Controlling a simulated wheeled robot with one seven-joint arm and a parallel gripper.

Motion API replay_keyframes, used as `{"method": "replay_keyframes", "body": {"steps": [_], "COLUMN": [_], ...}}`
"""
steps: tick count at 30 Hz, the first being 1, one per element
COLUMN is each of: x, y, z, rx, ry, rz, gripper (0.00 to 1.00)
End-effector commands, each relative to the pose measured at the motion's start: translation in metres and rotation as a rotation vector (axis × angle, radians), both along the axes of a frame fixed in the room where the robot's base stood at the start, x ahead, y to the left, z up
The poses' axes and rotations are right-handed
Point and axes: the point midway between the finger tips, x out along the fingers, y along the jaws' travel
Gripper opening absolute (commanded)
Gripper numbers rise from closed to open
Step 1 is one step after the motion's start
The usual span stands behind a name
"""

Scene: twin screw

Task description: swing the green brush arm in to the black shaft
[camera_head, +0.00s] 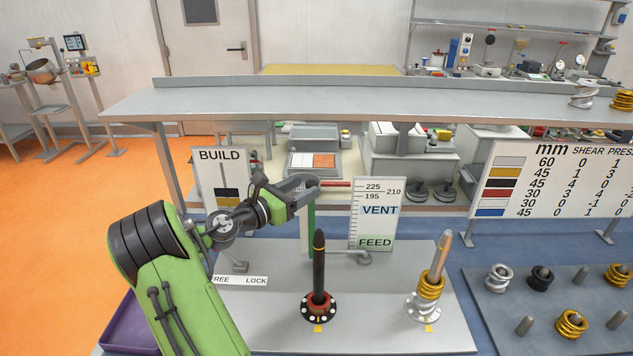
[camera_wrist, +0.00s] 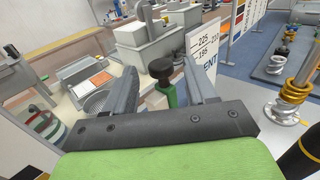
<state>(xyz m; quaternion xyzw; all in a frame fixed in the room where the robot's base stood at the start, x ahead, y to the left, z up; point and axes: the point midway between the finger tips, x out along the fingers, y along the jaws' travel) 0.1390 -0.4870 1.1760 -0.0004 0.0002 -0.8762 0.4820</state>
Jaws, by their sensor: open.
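My gripper (camera_head: 308,186) is open, above the grey bench plate and left of the gauge board. In the wrist view its two fingers (camera_wrist: 160,68) stand apart on either side of a black knob (camera_wrist: 160,70) on a green post (camera_wrist: 168,95), which seems part of the green brush arm. Contact cannot be told. The green post (camera_head: 311,222) also shows below my fingers in the head view. The black shaft (camera_head: 319,268) stands upright in a red and black base, nearer and lower than my gripper. Part of a black shaft (camera_wrist: 302,160) shows at the wrist view's lower right.
A gauge board (camera_head: 377,212) marked VENT and FEED stands close right of my gripper. A BUILD board (camera_head: 221,178) stands behind my arm. A second shaft (camera_head: 441,252) with gold and silver screw pieces stands at right. A FREE/LOCK label (camera_head: 240,281) lies on the plate.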

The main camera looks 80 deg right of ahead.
Motion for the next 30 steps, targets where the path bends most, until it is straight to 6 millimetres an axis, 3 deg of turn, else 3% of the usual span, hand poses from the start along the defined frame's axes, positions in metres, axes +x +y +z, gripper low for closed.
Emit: {"method": "replay_keyframes", "body": {"steps": [7, 17, 28, 30], "x": [-0.027, -0.030, -0.030, -0.030], "y": [-0.041, -0.048, -0.048, -0.048], "z": [0.000, 0.000, 0.000, 0.000], "rx": [0.000, 0.001, 0.001, 0.000], "ry": [-0.001, -0.001, -0.001, -0.001], "rz": [-0.003, 0.001, 0.001, 0.001], "gripper": [0.56, 0.56, 0.03, 0.00]}}
